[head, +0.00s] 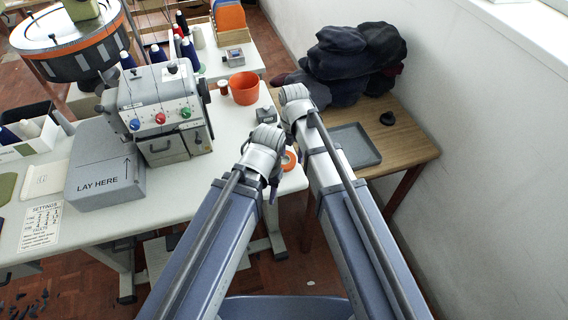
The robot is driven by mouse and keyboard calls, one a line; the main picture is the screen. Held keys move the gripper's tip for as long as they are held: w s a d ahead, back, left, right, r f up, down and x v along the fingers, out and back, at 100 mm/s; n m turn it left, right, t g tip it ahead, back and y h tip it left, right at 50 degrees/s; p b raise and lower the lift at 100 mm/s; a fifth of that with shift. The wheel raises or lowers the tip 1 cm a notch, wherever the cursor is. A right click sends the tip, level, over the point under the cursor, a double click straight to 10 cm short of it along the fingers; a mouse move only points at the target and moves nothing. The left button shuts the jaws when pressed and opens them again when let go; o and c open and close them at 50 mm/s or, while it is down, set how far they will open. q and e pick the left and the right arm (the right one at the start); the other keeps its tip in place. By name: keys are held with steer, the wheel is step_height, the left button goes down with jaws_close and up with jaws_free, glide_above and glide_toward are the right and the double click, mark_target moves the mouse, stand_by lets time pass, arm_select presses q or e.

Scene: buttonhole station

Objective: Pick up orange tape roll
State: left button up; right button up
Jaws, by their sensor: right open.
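The orange tape roll (289,160) lies near the right edge of the white machine table. It shows in the gap between my two arms, partly covered by my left wrist. My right gripper (288,133) points down just beyond the roll in the picture, open, with its fingers mostly hidden by its own wrist. I see nothing held in it. My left gripper (273,188) is beside the roll on the left and nearer the camera. Its jaws are too hidden to read, and I cannot tell whether either gripper touches the roll.
A buttonhole machine (165,105), an orange cup (244,90) and a grey "LAY HERE" block (103,170) stand on the white table (180,195). The wooden table (415,150) at right holds dark folded cloth (350,60), a grey tray (352,146) and a black round object (387,118).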

mark_target(292, 162)
step_height(292, 162, down, 4)
steer(key=b, duration=0.2)
steer(key=shift+w+r+b, duration=0.1)
steer(key=shift+b, duration=0.3)
steer(key=shift+r, duration=0.1)
steer(key=shift+c, duration=0.4)
jaws_close()
